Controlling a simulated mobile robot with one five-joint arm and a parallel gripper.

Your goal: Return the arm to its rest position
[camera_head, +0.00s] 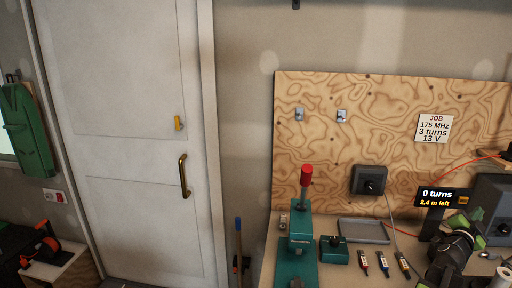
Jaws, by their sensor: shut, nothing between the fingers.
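My arm, black with light-green parts, shows at the lower right, with my gripper (466,220) over the right part of the workbench (265,270). My gripper is shut and empty. It is in front of a dark box, just right of a small display that reads "0 turns" and "2.4 m left". The rest of my arm runs off the bottom edge, and its fingertips are small and hard to make out.
A green press with a red handle (305,175), a grey tray (362,232) and several small tubes stand on the bench. A plywood board (390,130) with a JOB note backs it. A white door (120,130) is at left.

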